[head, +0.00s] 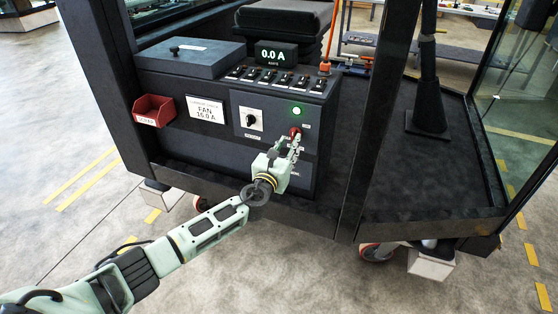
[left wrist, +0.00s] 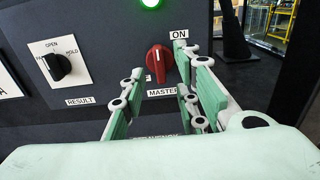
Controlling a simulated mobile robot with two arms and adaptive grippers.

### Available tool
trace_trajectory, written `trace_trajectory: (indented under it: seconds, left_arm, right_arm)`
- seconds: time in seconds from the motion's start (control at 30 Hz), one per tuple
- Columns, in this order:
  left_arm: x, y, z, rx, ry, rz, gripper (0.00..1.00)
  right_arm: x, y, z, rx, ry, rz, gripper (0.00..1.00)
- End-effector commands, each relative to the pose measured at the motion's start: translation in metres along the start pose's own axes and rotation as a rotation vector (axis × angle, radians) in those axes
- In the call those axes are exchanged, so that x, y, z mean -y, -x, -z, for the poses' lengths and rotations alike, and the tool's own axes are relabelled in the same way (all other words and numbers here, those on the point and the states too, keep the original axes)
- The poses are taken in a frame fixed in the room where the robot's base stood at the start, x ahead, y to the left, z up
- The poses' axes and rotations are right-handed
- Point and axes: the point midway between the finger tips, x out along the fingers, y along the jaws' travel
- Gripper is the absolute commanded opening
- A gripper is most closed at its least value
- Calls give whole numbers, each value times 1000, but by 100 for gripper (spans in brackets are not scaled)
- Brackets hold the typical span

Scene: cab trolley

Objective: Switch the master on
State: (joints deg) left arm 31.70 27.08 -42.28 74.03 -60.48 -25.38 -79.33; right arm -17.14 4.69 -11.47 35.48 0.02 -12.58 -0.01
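The master switch is a red rotary knob (left wrist: 159,63) with a MASTER label below it and an ON label (left wrist: 179,35) at its upper right. In the left wrist view its grip stands roughly upright. In the head view the red knob (head: 295,131) is partly covered by my gripper. My left gripper (left wrist: 166,82) is open, its fingers apart below and to either side of the knob; contact cannot be told. It also shows in the head view (head: 286,148), right at the panel. My right gripper is not in view.
A green lamp (head: 297,111) is lit above the knob. A black selector (head: 251,120) sits to the left. Above are a row of toggles (head: 268,78) and a display (head: 276,54) reading 0.0 A. A dark cab post (head: 367,120) stands to the right. A red bin (head: 153,109) hangs at left.

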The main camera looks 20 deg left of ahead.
Motion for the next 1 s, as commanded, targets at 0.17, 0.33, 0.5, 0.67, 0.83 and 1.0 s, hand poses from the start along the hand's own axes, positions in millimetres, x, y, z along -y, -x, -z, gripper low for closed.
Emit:
trace_trajectory:
  seconds: [0.17, 0.33, 0.5, 0.67, 0.83, 1.0]
  left_arm:
    - [-1, 37, 2, -2, -2, 1, 29]
    - [0, 67, 2, -3, -1, 1, 29]
    - [0, 85, 1, -2, -2, 0, 29]
    - [-1, 90, 0, -1, -3, -1, 29]
    - [-1, 90, 0, -1, -2, -1, 29]
    - [-1, 90, 0, -1, -2, -1, 29]
  right_arm:
    - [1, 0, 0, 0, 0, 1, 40]
    - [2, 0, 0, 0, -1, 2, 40]
    - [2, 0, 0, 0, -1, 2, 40]
    - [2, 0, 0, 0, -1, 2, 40]
    - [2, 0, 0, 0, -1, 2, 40]
    - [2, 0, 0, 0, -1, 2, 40]
